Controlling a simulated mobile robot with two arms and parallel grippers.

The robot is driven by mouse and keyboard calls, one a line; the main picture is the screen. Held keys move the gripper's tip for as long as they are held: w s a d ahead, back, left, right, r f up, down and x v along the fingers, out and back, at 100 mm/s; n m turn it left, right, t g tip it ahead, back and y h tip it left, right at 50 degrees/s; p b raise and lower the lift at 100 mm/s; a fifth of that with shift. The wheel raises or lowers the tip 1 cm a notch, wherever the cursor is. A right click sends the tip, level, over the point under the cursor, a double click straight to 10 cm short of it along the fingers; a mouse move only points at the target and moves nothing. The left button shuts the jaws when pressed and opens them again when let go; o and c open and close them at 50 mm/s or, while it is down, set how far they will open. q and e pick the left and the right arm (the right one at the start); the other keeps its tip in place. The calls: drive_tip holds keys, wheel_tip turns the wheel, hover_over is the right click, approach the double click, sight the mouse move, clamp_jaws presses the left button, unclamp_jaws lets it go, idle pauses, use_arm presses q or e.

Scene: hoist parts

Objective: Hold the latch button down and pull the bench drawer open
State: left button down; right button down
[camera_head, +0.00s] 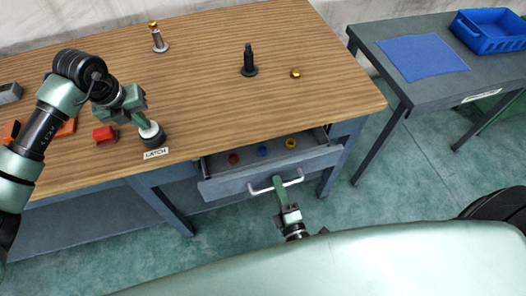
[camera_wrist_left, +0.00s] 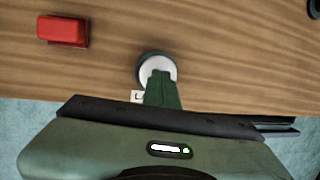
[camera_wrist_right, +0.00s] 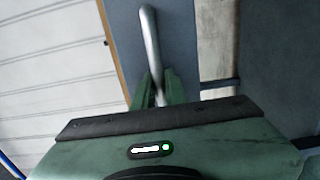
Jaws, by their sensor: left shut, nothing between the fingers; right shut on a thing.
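The latch button (camera_head: 151,129), a white cap on a round black base, stands at the bench's front edge behind a LATCH label (camera_head: 155,154). My left gripper (camera_head: 141,119) is shut and empty, its fingertips down on the white cap; the left wrist view shows the tips over the button (camera_wrist_left: 148,68). The bench drawer (camera_head: 226,186) is open, its inside showing. My right gripper (camera_head: 279,182) is shut on the drawer's pale bar handle (camera_head: 296,179). The handle also runs between the fingers in the right wrist view (camera_wrist_right: 150,40).
Red (camera_head: 233,158), blue (camera_head: 262,151) and yellow (camera_head: 291,143) small parts lie in the drawer. A red block (camera_head: 104,134) sits left of the latch. A dark post (camera_head: 249,62) and a brass part (camera_head: 295,73) stand further back. A side table (camera_head: 400,88) holds a blue bin (camera_head: 490,31).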

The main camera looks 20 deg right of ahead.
use_arm(q)
drive_tip(key=shift+f, duration=0.1)
use_arm(e)
drive_tip(key=c, duration=1.3)
unclamp_jaws()
drive_tip(key=shift+s, duration=0.1)
drive_tip(key=shift+s, duration=2.9)
use_arm(q)
wheel_tip(320, 180, up, 7)
drive_tip(key=p, duration=0.4)
use_arm(e)
wheel_tip(320, 180, up, 4)
